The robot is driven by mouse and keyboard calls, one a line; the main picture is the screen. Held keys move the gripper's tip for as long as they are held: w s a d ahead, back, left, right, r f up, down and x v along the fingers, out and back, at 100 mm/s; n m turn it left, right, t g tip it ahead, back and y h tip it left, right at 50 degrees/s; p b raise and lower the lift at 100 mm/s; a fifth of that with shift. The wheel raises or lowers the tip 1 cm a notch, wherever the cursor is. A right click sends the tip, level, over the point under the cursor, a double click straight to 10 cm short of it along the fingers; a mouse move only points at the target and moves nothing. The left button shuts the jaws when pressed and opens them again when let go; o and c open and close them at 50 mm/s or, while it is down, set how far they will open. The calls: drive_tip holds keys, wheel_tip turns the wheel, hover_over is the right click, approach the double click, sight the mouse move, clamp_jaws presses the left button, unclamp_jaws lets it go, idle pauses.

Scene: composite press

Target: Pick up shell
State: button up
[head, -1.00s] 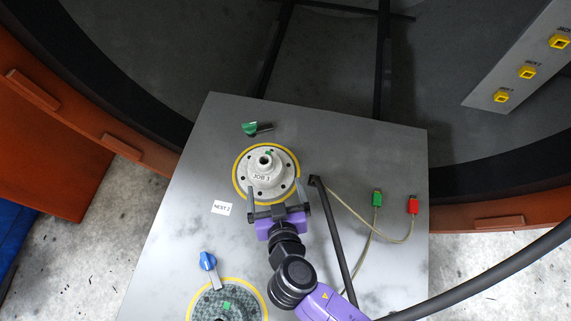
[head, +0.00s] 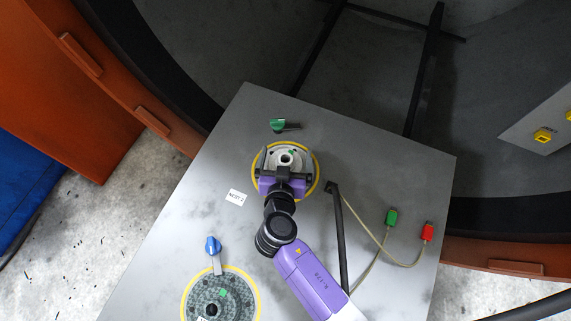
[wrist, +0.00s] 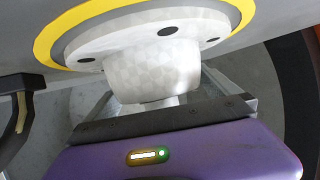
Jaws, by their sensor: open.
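A light grey round shell (head: 296,163) with a wide holed flange and a raised hub sits in the yellow-ringed nest (head: 316,171) beside the "NEST 2" label. In the wrist view the shell's pale hub (wrist: 155,68) projects from its flange towards my palm. My gripper (head: 287,154) is open over this shell, with one finger on each side of its hub. I cannot tell whether the fingers touch it. A darker, speckled shell (head: 208,296) sits in the lower yellow-ringed nest, clear of my gripper and partly cut off by the frame.
A green-handled clamp (head: 279,125) is above the nest and a blue-handled one (head: 213,246) by the lower nest. A black post (head: 340,230) and cables with green (head: 391,217) and red (head: 427,232) plugs are to the right. The grey table (head: 385,165) is bare upper right.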

drive_tip(key=shift+w+f, duration=0.1)
drive_tip(key=shift+w, duration=0.1)
drive_tip(key=c, duration=1.3)
drive_tip(key=shift+c, duration=1)
